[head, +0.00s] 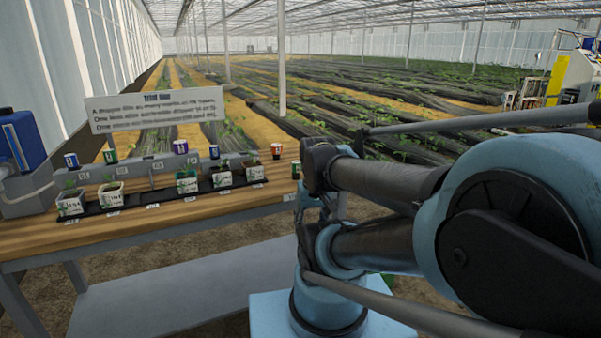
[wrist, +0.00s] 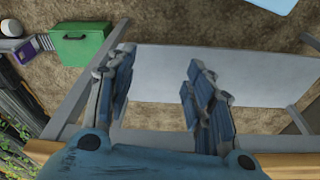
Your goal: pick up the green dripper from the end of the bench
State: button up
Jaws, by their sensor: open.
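The green dripper (head: 296,170) is a small green cylinder with a pale band. It stands upright at the right end of the wooden bench (head: 215,206) in the head view, just left of my arm. I cannot make it out in the wrist view. My gripper (wrist: 161,58) shows in the wrist view with its two blue fingers apart and nothing between them. Beyond the fingers are a grey lower shelf (wrist: 245,72) and bare soil. In the head view my arm's links fill the right side, and I cannot make out the gripper there.
A sign (head: 155,108) and a blue tank (head: 22,142) stand left. A green box (wrist: 80,45) is on the ground.

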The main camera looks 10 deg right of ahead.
aim_at(295, 165)
jog(key=u, duration=0.8)
jog(key=k, duration=1.3)
jog(key=z, duration=0.95)
jog(key=i, duration=1)
jog(key=u, duration=0.05)
